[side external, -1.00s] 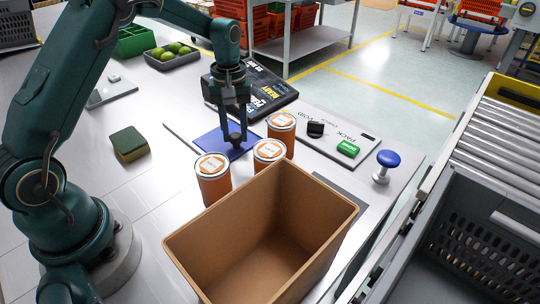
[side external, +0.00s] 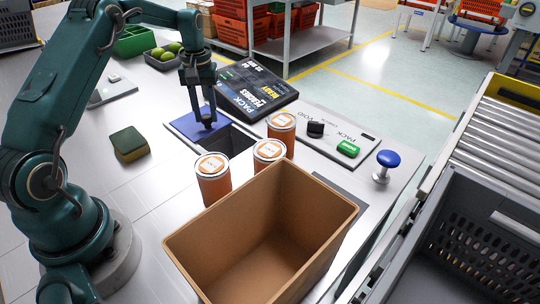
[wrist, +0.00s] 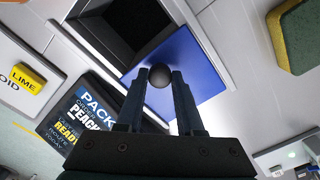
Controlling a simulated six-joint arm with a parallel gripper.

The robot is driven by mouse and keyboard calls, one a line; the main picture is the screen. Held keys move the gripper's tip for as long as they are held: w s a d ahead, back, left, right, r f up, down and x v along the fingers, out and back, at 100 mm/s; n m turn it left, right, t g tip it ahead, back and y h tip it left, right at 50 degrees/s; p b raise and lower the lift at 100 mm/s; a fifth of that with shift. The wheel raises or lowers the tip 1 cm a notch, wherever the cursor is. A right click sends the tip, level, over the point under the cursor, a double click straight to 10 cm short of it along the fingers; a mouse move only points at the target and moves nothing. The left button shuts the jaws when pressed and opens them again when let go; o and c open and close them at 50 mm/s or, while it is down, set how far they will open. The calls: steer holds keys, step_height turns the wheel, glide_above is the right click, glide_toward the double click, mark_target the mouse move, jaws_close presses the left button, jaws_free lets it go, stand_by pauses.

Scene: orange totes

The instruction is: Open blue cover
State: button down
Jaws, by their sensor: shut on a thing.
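The blue cover (side external: 186,125) is a flat square plate with a dark round knob (wrist: 160,76) on it. In the side view it lies to the left of a dark square opening (side external: 236,139) in the table, which is partly uncovered. The opening also shows in the wrist view (wrist: 118,27), beside the cover (wrist: 196,62). My gripper (side external: 207,122) points down over the cover, its fingers shut around the knob. In the wrist view the fingers (wrist: 161,84) are on either side of the knob.
A sponge (side external: 128,143) lies to the left. A black sign (side external: 254,88) and a button panel (side external: 340,140) are behind and right.

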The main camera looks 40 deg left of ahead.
steer(key=c, duration=0.5)
jaws_free()
steer(key=shift+r, duration=0.1)
steer(key=shift+r, duration=2.55)
